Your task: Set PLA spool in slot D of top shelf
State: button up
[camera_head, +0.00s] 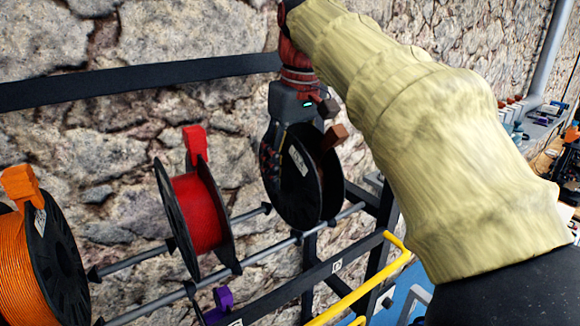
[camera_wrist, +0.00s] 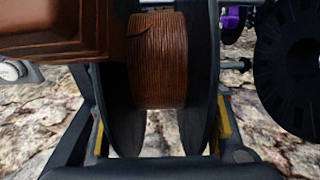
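A black-flanged spool with brown filament (camera_head: 293,185) hangs below my gripper (camera_head: 298,122), at the right end of the upper shelf rails (camera_head: 255,250). In the wrist view its brown windings (camera_wrist: 158,60) sit between two black flanges, with finger-like dark parts close along both sides. My gripper appears shut on this spool. Its brown block (camera_head: 335,137) shows at the upper right. The spool's lower edge overlaps the rails; I cannot tell whether it touches them. A small white label (camera_head: 337,266) below looks like a D.
A red spool (camera_head: 203,212) and an orange spool (camera_head: 38,262) sit to the left on the same shelf. A purple piece (camera_head: 218,302) is lower down. A yellow bar (camera_head: 365,285) runs at right, in front of the rack. A stone wall (camera_head: 95,130) stands behind.

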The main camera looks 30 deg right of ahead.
jog(key=shift+o, duration=0.9)
jog(key=r, duration=0.5)
jog(key=s+r, duration=0.1)
jog(key=r, duration=0.1)
jog(key=shift+r, duration=0.15)
jog(key=shift+r, duration=0.1)
